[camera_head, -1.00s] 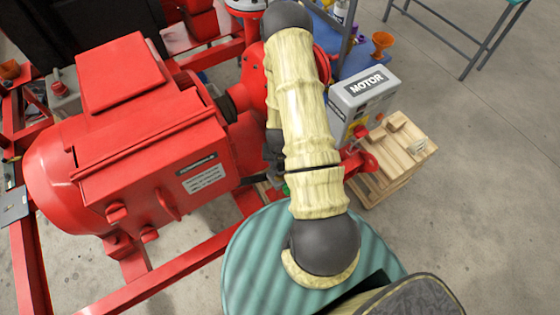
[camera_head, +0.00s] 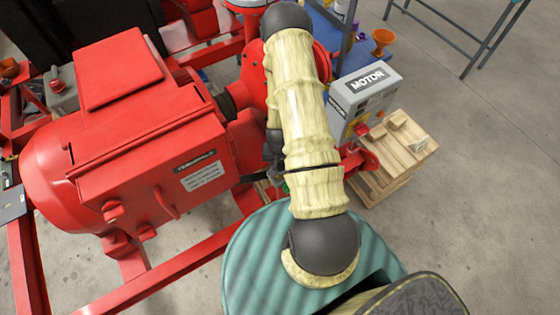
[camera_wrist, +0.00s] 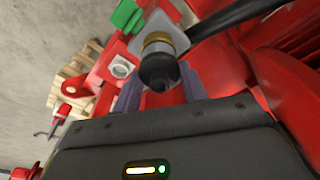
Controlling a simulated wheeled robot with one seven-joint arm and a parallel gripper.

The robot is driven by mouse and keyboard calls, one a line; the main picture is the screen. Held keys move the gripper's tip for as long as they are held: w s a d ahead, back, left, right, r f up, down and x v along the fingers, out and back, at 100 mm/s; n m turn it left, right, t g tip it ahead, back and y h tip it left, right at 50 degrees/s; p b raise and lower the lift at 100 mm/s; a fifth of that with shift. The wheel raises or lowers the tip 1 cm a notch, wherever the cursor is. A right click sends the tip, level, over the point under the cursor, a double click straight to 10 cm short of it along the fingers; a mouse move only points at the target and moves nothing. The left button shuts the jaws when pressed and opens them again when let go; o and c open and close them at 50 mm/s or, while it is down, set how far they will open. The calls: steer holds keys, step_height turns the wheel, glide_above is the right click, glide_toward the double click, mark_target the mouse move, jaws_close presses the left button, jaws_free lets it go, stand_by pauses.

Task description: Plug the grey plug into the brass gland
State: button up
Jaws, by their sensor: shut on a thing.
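In the wrist view my gripper (camera_wrist: 160,88) has its two grey fingers closed around a dark grey, round plug (camera_wrist: 158,70). The plug lies in line with a brass-coloured ring, the gland (camera_wrist: 157,39), which sits against a light grey block (camera_wrist: 166,26). The plug's far end meets or nearly meets the brass; I cannot tell whether it is seated. In the head view my arm hides the plug and gland, and the gripper is mostly hidden.
A black cable (camera_wrist: 235,18) runs off to the right of the grey block. A green part (camera_wrist: 125,14) is nearby. The red motor (camera_head: 140,140) stands left of my arm; the grey MOTOR box (camera_head: 362,95) and wooden crate (camera_head: 400,150) stand right. Floor at the right is open.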

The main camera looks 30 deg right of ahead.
steer(key=shift+f, duration=0.15)
steer(key=o, duration=1.2)
steer(key=r+b, duration=0.1)
steer(key=r, duration=0.4)
steer(key=s+r, duration=0.1)
steer(key=r, duration=0.5)
steer(key=a+r+b, duration=0.1)
steer(key=r, duration=0.5)
steer(key=shift+s+r+b, duration=0.15)
steer(key=shift+s+b, duration=0.2)
steer(key=shift+s, duration=0.05)
steer(key=shift+a, duration=0.1)
